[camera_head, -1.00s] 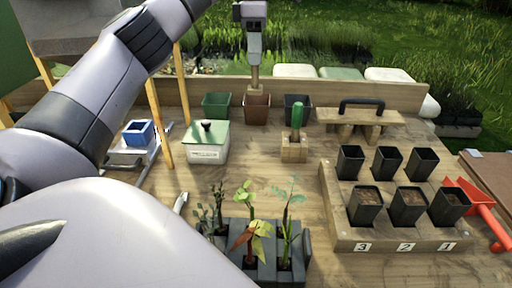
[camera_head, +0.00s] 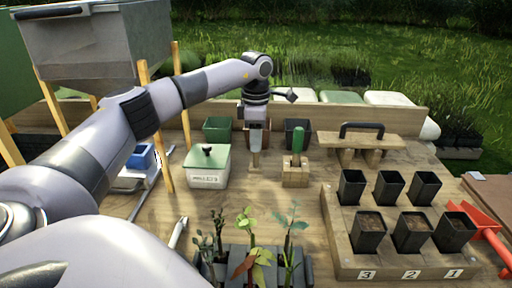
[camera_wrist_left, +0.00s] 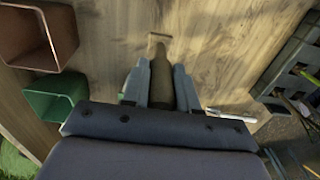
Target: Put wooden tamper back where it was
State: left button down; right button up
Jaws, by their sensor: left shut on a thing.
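The wooden tamper (camera_head: 254,161) is a slim light-wood piece. It hangs upright below my left gripper (camera_head: 256,146), in front of the brown pot (camera_head: 268,130) at the back of the table. In the left wrist view the tamper (camera_wrist_left: 158,75) sits between both fingers of my left gripper (camera_wrist_left: 160,82), which is shut on it. Its far end points at the wooden tabletop; I cannot tell whether it touches. My right gripper is not in view.
Green (camera_head: 216,128) and black (camera_head: 297,128) pots stand behind. Seedlings (camera_head: 250,235) stand in front, with bare table between.

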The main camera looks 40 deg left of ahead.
pick_arm(q)
jog(key=shift+f, duration=1.45)
jog(key=shift+f, duration=0.15)
jog(key=c, duration=0.9)
grip_release()
jog(key=shift+o, duration=0.2)
notch_tip(320, 180, up, 12)
jog(key=shift+r+b, duration=0.15)
jog(key=shift+b, duration=0.25)
